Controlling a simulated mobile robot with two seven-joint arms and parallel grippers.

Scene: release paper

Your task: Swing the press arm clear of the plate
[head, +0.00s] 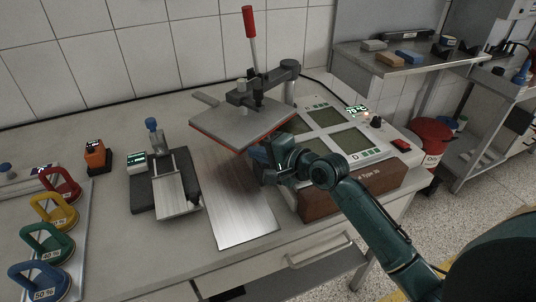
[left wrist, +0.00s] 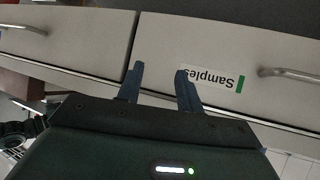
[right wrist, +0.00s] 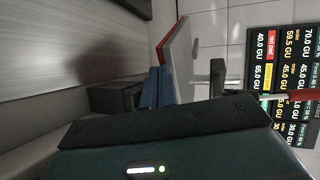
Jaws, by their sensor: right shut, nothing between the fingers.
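The press arm (head: 276,76) is black, with an upright red handle (head: 249,22). It carries a grey square head (head: 240,122) with a red edge, to the left of the brown-fronted press base (head: 348,193). The head is above the back of a long metal plate (head: 240,227). Two green-grey panels (head: 325,115) on the base are largely uncovered. My right gripper (head: 262,160) is shut and empty, low by the head's front right corner. In the right wrist view its blue fingers (right wrist: 158,88) are together beside the red edge; contact is unclear. My left gripper (left wrist: 159,78) is open and empty, facing a drawer.
A small device with a metal tray (head: 176,190) stands left of the plate. Colored ring-handled weights (head: 45,240) line the left side. An orange block (head: 97,157) is behind them. A red bin (head: 430,138) stands right of the table. Drawers (left wrist: 225,50) are below the tabletop.

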